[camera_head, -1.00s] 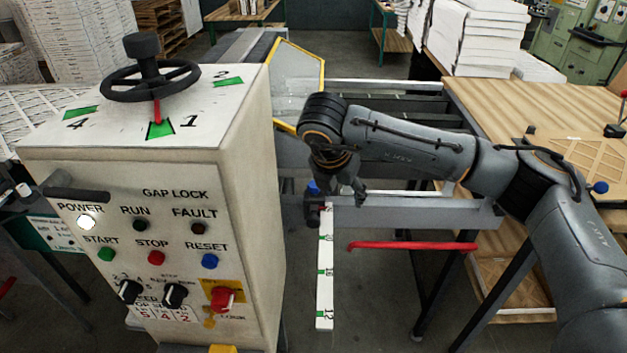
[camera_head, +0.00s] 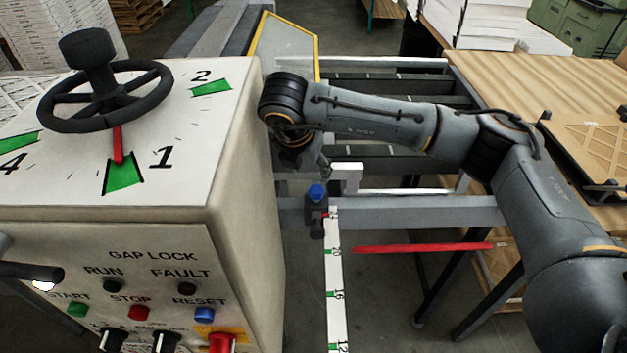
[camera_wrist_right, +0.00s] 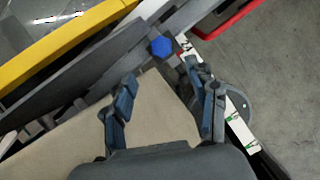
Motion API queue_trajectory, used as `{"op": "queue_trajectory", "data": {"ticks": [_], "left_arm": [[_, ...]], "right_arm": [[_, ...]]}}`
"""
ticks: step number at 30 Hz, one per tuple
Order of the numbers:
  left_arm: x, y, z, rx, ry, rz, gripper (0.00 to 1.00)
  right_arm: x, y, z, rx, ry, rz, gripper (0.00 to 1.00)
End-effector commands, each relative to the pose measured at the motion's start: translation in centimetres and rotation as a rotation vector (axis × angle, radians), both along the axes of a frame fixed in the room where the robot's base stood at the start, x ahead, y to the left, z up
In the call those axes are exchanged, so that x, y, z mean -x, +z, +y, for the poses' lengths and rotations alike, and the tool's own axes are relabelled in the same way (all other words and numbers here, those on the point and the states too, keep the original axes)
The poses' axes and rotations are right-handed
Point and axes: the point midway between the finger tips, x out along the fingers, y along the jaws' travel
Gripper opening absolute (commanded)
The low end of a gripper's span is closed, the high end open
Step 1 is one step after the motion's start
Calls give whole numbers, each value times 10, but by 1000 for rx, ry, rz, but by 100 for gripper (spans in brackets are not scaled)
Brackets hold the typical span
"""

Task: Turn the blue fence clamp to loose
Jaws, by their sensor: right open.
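The blue fence clamp (camera_head: 316,192) sits on a dark block at the top end of the white numbered scale (camera_head: 337,290), right of the control cabinet. In the right wrist view its blue hexagonal head (camera_wrist_right: 161,47) shows just beyond the gap between my fingertips. My right gripper (camera_head: 323,168) is partly hidden behind its own wrist in the head view and shows just above the clamp there. In the right wrist view, my right gripper (camera_wrist_right: 160,76) has its fingers spread and empty, apart from the clamp head.
The cabinet (camera_head: 235,190) with its handwheel (camera_head: 105,97) stands close on the left. A grey rail (camera_head: 420,212) runs right of the clamp, with a red bar (camera_head: 425,248) below. A yellow-edged guard (camera_head: 286,45) stands behind. A wooden table (camera_head: 520,75) is at right.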

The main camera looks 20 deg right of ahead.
Motion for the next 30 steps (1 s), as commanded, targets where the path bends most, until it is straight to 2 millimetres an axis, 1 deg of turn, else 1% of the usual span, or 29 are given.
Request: {"op": "queue_trajectory", "data": {"ticks": [1,3,6,11,15,20,28,29,30], "left_arm": [[6,6,1,-1,0,10,40],[12,10,1,-2,0,18,40],[15,17,1,-3,0,23,40],[12,25,1,-2,1,19,40],[2,30,0,-1,1,3,40],[-6,32,0,1,1,-10,40],[-2,32,0,0,1,-3,40],[-2,31,0,1,1,-2,40],[-1,31,0,0,1,-1,40]], "right_arm": [[-1,-7,-4,3,-3,6,58],[-6,-19,-7,2,-3,6,58],[-12,-38,-12,3,-2,5,58],[-20,-66,-19,3,-1,5,58],[-27,-83,-23,1,-2,2,58],[-29,-92,-24,1,-1,2,58],[-30,-93,-25,1,0,1,58],[-30,-93,-24,1,0,1,52],[-30,-93,-25,1,0,1,44]]}}
